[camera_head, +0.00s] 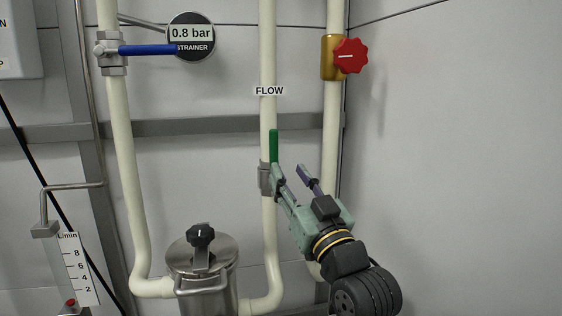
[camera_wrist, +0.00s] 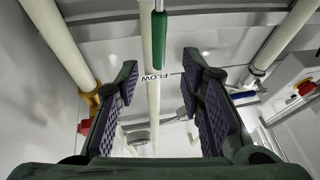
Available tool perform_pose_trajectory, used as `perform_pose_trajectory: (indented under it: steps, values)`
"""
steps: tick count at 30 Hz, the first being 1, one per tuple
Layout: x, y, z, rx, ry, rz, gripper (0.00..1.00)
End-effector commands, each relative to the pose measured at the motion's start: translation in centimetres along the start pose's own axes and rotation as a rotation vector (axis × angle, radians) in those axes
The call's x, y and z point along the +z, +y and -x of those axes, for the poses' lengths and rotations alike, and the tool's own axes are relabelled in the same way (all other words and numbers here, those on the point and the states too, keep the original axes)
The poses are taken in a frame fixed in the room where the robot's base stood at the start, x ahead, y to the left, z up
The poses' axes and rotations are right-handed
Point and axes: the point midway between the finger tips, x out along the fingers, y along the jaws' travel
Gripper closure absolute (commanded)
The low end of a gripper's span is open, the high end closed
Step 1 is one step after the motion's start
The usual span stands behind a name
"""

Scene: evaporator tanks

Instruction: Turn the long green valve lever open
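The long green valve lever (camera_head: 274,147) stands upright along the middle cream pipe, above its grey valve body (camera_head: 264,178). In the wrist view the green lever (camera_wrist: 160,40) shows at the top centre, in the gap between the two fingers' lines. My gripper (camera_head: 288,169) is open and empty, reaching up from the lower right. In the head view its left finger overlaps the lever's lower end; I cannot tell whether it touches. In the wrist view my gripper (camera_wrist: 158,68) has its fingers wide apart on either side of the middle pipe.
A blue lever (camera_head: 147,50) sits on the left pipe beside a round strainer gauge (camera_head: 191,36). A red knob (camera_head: 350,56) on a brass valve is on the right pipe. A lidded steel strainer pot (camera_head: 203,254) stands low left. The wall right of the pipes is bare.

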Motion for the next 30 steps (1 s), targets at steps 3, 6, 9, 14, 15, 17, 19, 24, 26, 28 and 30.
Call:
perform_pose_trajectory:
  steps: [3,6,9,14,15,17,19,24,26,28,30]
  values:
    - [0.1,0.1,1.6,0.002,-0.001,-0.001,0.65]
    - [0.0,0.0,2.3,0.0,0.0,0.0,0.65]
    - [0.0,0.0,2.5,0.0,0.0,0.0,0.65]
    - [0.0,0.0,2.5,-0.001,0.0,0.0,0.65]
    - [0.0,0.0,2.5,-0.001,0.0,0.0,0.65]
    - [0.0,0.0,2.5,-0.001,0.0,0.0,0.65]
    - [-0.1,-0.9,2.1,-0.014,0.011,-0.003,0.65]
    - [-1.9,-8.3,-0.7,-0.116,0.133,-0.023,0.65]
    - [-3.1,-12.5,-1.6,-0.171,0.206,-0.04,0.65]
    - [-5.0,-17.6,-1.8,-0.235,0.301,-0.065,0.65]
    - [-7.0,-22.6,-1.3,-0.297,0.4,-0.095,0.65]
